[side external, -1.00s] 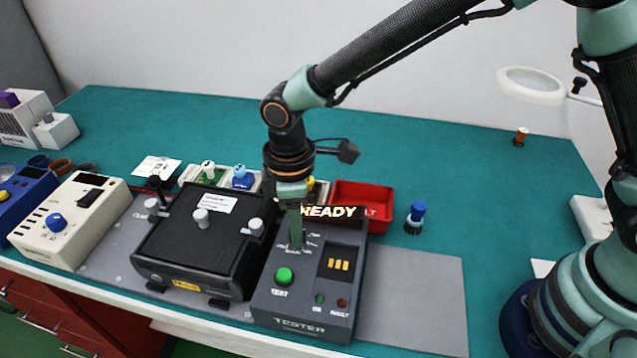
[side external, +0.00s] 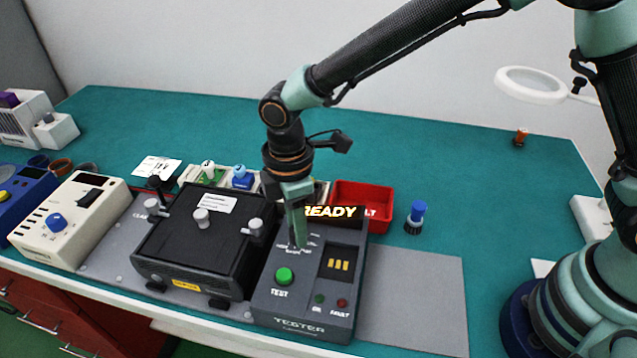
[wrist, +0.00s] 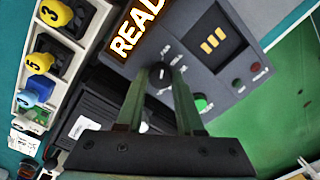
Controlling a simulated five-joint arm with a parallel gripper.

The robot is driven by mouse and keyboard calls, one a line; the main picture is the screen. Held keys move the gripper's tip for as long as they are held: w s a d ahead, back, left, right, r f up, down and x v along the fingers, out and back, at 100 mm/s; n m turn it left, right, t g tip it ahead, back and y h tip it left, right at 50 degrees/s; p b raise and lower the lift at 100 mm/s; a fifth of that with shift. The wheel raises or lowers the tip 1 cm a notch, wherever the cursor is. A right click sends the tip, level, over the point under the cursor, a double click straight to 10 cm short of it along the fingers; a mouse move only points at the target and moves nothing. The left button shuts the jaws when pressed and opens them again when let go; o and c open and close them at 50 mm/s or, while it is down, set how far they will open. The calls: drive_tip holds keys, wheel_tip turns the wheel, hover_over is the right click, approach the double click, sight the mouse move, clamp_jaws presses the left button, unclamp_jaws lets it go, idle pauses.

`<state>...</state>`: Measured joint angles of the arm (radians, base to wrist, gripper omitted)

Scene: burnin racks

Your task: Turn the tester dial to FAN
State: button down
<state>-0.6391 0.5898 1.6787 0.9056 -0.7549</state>
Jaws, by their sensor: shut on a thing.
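The tester (side external: 308,283) is a dark grey box at the front of the bench, with a lit READY sign (side external: 331,212), a green TEST button (side external: 284,275) and a small yellow-barred display (side external: 338,264). My gripper (side external: 297,242) points down at the tester's upper left panel. In the wrist view, its two green fingers (wrist: 160,85) close on the small dark tester dial (wrist: 160,72). Printed labels ring the dial; one above it appears to read FAN. The dial's pointer is largely hidden between the fingers, so I cannot tell its setting.
A black lidded fixture (side external: 205,240) stands just left of the tester. A red bin (side external: 362,204) and a blue-topped item (side external: 416,215) are behind and right. A tray of numbered knobs (wrist: 41,75) lies behind. The grey mat (side external: 412,300) right of the tester is bare.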

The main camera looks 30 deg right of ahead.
drive_tip(key=c, duration=0.5)
unclamp_jaws()
drive_tip(key=shift+d, duration=0.1)
drive_tip(key=shift+c, duration=0.2)
drive_tip(key=shift+r, duration=0.1)
drive_tip(key=shift+r, duration=0.3)
wheel_tip(320, 180, up, 11)
drive_tip(key=shift+w, duration=0.2)
drive_tip(key=shift+r, duration=0.1)
drive_tip(key=s+d+r+m+t, duration=0.1)
drive_tip(key=s+d+m+t, duration=0.1)
drive_tip(key=d+m, duration=0.3)
drive_tip(key=s+d+r+m+t, duration=0.2)
drive_tip(key=d+m, duration=0.3)
drive_tip(key=d, duration=0.7)
drive_tip(key=s+d+r+m+t, duration=0.2)
drive_tip(key=d+m, duration=0.4)
drive_tip(key=d, duration=0.3)
drive_tip(key=shift+s+d+r, duration=0.15)
drive_tip(key=shift+s+r, duration=0.05)
drive_tip(key=shift+s, duration=0.55)
